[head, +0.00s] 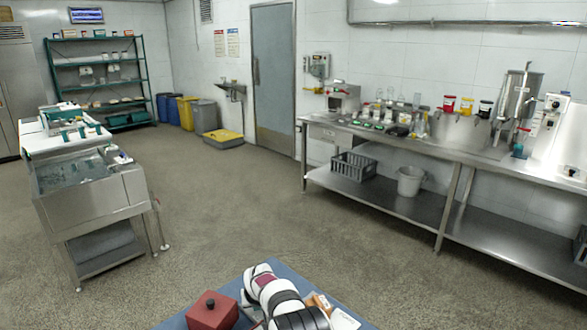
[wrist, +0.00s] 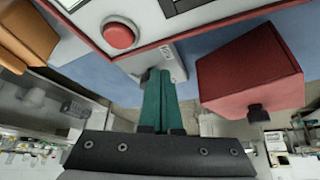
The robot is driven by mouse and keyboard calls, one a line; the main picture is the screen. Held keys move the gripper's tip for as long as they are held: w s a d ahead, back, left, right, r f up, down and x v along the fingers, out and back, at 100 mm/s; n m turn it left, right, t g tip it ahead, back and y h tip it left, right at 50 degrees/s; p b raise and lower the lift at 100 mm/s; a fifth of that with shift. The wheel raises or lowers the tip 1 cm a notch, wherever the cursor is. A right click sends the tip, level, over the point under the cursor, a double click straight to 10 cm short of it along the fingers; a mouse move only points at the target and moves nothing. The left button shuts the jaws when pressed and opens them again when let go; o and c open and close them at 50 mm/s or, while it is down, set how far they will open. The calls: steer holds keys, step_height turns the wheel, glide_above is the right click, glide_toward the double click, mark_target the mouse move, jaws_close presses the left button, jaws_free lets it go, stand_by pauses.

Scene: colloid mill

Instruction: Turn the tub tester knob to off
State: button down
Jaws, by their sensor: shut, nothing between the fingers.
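In the head view my folded arm is at the bottom middle, far from the tub, and the fingers cannot be made out there.
A red box (wrist: 250,75) and a red round button (wrist: 120,36) are close to the fingers; the red box (head: 212,311) also shows in the head view. A steel bench (head: 405,203) with equipment lines the right wall. Open floor (head: 215,200) lies between tub and bench.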

steer(key=shift+s, duration=0.15)
steer(key=shift+s, duration=0.2)
steer(key=shift+r, duration=0.15)
step_height(320, 180, up, 6)
steer(key=shift+f, duration=0.15)
stand_by(0.3)
steer(key=f, duration=0.2)
steer(key=d+f, duration=0.1)
steer(key=f, duration=0.1)
steer(key=w+d+f, duration=0.1)
steer(key=f, duration=0.1)
steer(key=shift+d, duration=0.2)
